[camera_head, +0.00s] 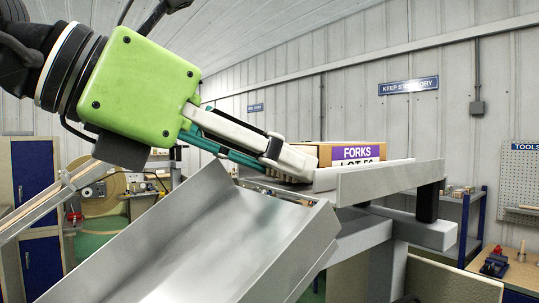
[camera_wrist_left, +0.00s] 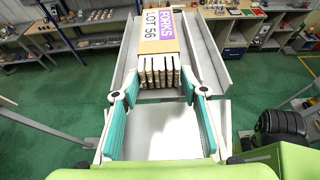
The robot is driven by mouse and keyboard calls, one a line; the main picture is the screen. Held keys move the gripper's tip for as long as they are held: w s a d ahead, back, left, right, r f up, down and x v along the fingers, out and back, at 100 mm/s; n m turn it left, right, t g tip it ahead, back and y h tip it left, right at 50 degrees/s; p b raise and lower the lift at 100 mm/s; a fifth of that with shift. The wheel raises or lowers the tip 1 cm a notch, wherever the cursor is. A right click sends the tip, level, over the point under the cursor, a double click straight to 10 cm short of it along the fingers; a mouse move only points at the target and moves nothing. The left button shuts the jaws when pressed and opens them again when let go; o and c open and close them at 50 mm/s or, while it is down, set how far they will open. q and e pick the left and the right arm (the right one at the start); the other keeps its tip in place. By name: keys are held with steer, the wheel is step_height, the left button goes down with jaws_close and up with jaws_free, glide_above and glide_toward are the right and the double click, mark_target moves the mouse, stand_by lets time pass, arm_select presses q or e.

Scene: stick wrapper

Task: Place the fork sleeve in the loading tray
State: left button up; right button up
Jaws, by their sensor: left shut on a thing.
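The fork sleeve (camera_head: 352,153) is a brown cardboard box with a purple and white label reading FORKS, LOT 56. It also shows in the left wrist view (camera_wrist_left: 160,35), where its open end shows several pale fork ends side by side. My left gripper (camera_wrist_left: 158,90) is shut on this near end, one teal finger on each side; it also shows in the head view (camera_head: 290,160). The sleeve lies lengthwise between the raised walls of the grey loading tray (camera_head: 390,178). The near wall hides its underside, so I cannot tell whether it touches the tray floor. My right gripper is not in view.
A sloping grey metal chute (camera_head: 215,235) runs down from the tray toward the lower left. A blue-framed shelf (camera_head: 470,225) and a workbench (camera_head: 520,272) stand at the right. A blue cabinet (camera_head: 40,195) stands at the left. Green floor lies around the stand.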

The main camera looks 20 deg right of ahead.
arm_select(q)
steer(key=shift+f+b, duration=0.25)
steer(key=shift+b, duration=0.05)
steer(key=o, duration=0.9)
steer(key=shift+d+r, duration=0.1)
